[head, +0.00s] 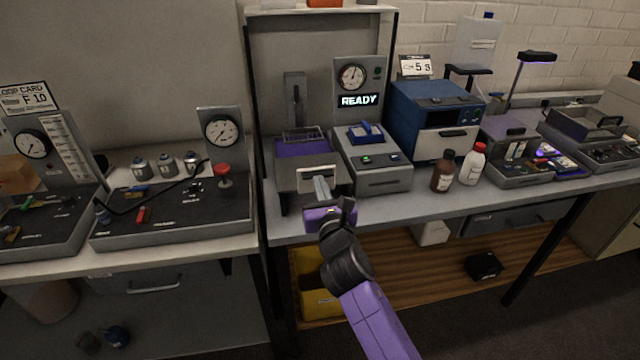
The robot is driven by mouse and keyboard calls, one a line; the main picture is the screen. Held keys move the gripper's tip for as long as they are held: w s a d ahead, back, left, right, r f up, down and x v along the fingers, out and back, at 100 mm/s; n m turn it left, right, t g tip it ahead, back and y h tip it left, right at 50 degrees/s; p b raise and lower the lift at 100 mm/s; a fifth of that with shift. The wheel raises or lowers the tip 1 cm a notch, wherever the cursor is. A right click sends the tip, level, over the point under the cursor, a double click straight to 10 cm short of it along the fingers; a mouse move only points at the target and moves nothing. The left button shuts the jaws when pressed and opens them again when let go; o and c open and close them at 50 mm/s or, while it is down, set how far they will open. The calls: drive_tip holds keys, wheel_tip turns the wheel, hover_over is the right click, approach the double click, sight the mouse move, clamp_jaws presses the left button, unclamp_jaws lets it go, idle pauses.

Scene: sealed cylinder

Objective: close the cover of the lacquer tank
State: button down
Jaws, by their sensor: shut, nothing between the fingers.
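The lacquer tank appears to be the grey box (284,182) with a purple top surface (285,149), on the bench in front of the tall frame. A small wire rack (304,135) shows over its top. The purple surface is in view; I cannot clearly tell which part is the cover. A pale framed plate (303,171) is at the box's front right. My gripper (319,183) is shut and empty, in front of this plate. I cannot tell whether it touches the plate. The gripper and my purple arm hide part of the box's front.
A grey unit (383,182) with a blue clamp and a gauge post reading READY (359,101) stand right of the tank. A blue oven (436,124), brown bottle (443,172) and white bottle (473,164) are farther right. A gauge tray (170,218) is left.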

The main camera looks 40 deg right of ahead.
drive_tip(key=shift+w+d, duration=0.1)
idle(0.3)
hover_over(312, 165)
drive_tip(key=a, duration=0.2)
drive_tip(key=shift+s+d+p, duration=0.1)
drive_tip(key=shift+s+p, duration=0.2)
drive_tip(key=shift+s, duration=0.15)
drive_tip(key=shift+w+d, duration=0.25)
drive_tip(key=shift+w, duration=0.15)
drive_tip(key=shift+r, duration=0.2)
